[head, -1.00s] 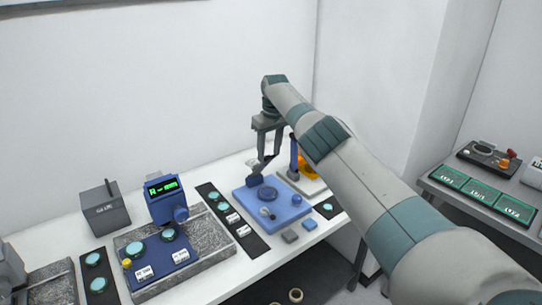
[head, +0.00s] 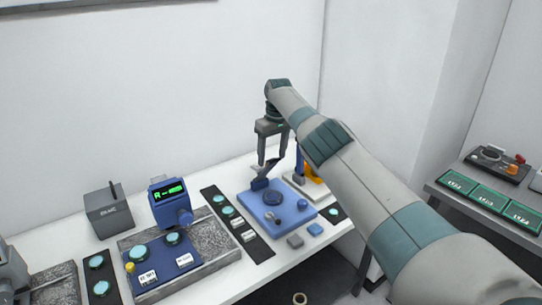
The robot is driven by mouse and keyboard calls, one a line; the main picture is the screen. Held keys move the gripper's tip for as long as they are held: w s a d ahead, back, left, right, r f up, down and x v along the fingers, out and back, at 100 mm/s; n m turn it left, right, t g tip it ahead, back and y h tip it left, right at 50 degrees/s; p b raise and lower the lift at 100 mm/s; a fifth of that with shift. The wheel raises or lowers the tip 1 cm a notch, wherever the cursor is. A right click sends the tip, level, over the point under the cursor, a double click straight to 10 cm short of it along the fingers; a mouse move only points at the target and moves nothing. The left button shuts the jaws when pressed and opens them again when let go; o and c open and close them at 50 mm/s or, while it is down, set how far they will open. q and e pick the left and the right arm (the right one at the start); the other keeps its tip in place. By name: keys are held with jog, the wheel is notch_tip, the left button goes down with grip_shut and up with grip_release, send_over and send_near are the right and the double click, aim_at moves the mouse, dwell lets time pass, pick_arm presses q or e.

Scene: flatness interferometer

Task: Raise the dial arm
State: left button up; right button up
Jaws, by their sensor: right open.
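A blue fixture plate (head: 257,211) lies on the white bench below my right gripper. It carries a dark blue round disc (head: 273,198), a blue knob (head: 303,204) and a small silver-ended piece (head: 271,217). A dark blue block (head: 260,184) stands at its back left edge. I cannot pick out the dial arm for certain. My right gripper (head: 266,170) points down over the back of the plate, its jaws open, tips close to the block; contact cannot be told. My left gripper is not in view.
Left of the plate is a black button strip (head: 252,240), then a granite slab (head: 212,238) with a blue unit and green display (head: 167,190). Another bench is at right.

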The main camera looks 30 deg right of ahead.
jog(key=shift+s+d+r, duration=0.1)
jog(key=shift+s+r, duration=0.05)
jog(key=shift+r, duration=0.4)
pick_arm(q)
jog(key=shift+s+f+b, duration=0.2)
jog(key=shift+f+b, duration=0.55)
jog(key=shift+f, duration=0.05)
pick_arm(e)
notch_tip(320, 180, up, 15)
jog(key=s, duration=0.1)
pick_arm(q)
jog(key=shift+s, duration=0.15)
pick_arm(e)
jog(key=shift+s, duration=0.1)
